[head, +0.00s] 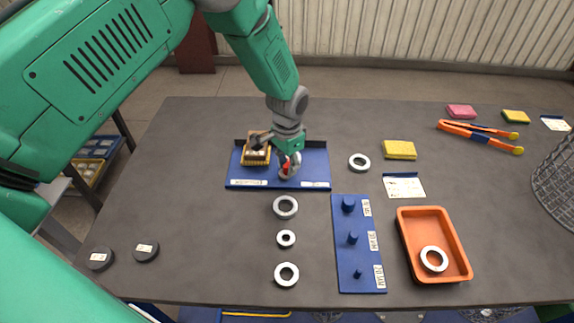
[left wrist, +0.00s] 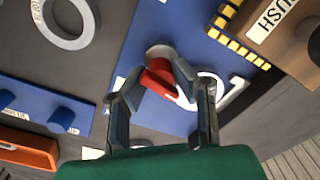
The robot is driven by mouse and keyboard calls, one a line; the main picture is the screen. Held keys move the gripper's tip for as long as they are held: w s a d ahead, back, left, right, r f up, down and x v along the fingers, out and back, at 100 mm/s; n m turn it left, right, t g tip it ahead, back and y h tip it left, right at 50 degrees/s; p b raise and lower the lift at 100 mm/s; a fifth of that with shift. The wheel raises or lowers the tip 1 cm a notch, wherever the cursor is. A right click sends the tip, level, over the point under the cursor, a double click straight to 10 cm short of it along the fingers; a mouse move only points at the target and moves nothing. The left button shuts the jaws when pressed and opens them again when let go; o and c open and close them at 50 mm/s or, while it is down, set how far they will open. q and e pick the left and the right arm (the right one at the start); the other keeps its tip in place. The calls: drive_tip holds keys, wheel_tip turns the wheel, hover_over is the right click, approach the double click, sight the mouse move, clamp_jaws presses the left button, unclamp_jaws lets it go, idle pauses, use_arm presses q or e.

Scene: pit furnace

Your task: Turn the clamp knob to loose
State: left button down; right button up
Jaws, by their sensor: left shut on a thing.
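The clamp knob (left wrist: 158,78) is red on a grey round base, on the blue board (head: 310,170). In the left wrist view it sits between the two fingers of my left gripper (left wrist: 165,88), which is shut on it. In the head view my left gripper (head: 288,163) comes down from above and partly covers the red knob (head: 286,170). White markings show on the board beside the knob, partly hidden by a finger. My right gripper is in neither view.
A wooden brush (head: 256,156) stands on the board left of the knob. Grey rings (head: 285,207) lie in front. A blue peg plate (head: 345,255) and an orange tray (head: 408,250) holding a ring stand to the right. Orange tongs (head: 475,130) lie at the back right.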

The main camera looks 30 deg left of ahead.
use_arm(q)
drive_tip(key=shift+w+r+n, duration=0.25)
drive_tip(key=shift+w+n, duration=0.2)
drive_tip(key=shift+n, duration=0.35)
idle(0.8)
drive_tip(key=c, duration=1.3)
unclamp_jaws()
drive_tip(key=shift+c, duration=0.2)
drive_tip(key=shift+f, duration=0.15)
drive_tip(key=shift+s, duration=0.1)
wheel_tip(320, 180, up, 12)
drive_tip(key=shift+f, duration=0.1)
